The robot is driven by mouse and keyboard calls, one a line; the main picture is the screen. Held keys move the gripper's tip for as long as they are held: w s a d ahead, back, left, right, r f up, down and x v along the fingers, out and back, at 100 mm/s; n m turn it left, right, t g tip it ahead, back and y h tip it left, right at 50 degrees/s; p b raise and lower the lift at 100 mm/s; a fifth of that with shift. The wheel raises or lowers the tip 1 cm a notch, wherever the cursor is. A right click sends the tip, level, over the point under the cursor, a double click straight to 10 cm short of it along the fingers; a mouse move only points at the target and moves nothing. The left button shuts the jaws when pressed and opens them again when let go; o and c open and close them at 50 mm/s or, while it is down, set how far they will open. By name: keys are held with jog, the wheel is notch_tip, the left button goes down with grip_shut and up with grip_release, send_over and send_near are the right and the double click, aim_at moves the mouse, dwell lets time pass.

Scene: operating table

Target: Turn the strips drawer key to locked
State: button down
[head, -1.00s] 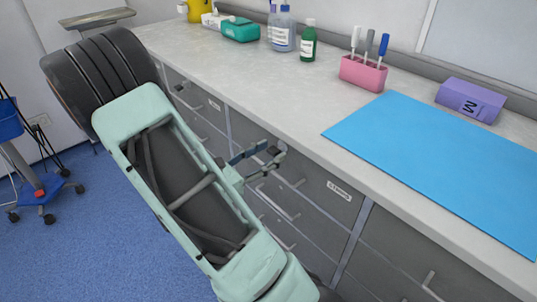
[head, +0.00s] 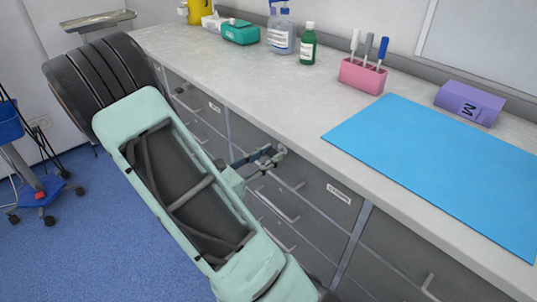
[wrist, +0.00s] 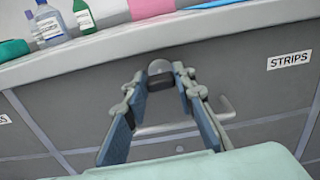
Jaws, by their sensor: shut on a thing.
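The strips drawer (head: 318,205) is a grey front under the counter with a white STRIPS label, which also shows in the wrist view (wrist: 289,60). It looks closed. The key (wrist: 160,70) is a small grey and dark piece at the top of the drawer front, just below the counter edge. My gripper (wrist: 161,84) is shut on the key, with one finger on each side of it. In the head view my gripper (head: 274,156) reaches the drawer front, and the key is largely hidden there. I cannot read the key's angle clearly.
The drawer's bar handle (head: 278,203) lies just below my gripper. The counter (head: 240,100) overhangs close above it. A blue mat (head: 440,165), a pink holder (head: 362,76), a green bottle (head: 308,45) and a purple box (head: 470,103) stand on the counter.

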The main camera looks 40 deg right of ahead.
jog(key=n+p, duration=0.1)
jog(key=p, duration=0.1)
jog(key=n+p, duration=0.2)
jog(key=p, duration=0.1)
jog(key=shift+r+n, duration=0.3)
jog(key=n+p, duration=0.4)
jog(key=p, duration=0.1)
jog(key=shift+w+f+n, duration=0.1)
jog(key=shift+n, duration=0.2)
jog(key=n+p, duration=0.3)
jog(key=n, duration=0.1)
jog(key=shift+f+p, duration=0.15)
jog(key=shift+p, duration=0.25)
jog(key=n+p, duration=0.2)
jog(key=n, duration=0.3)
jog(key=shift+f, duration=0.2)
jog(key=shift+n, duration=0.4)
jog(key=c, duration=1.6)
grip_release()
jog(key=shift+a, duration=0.15)
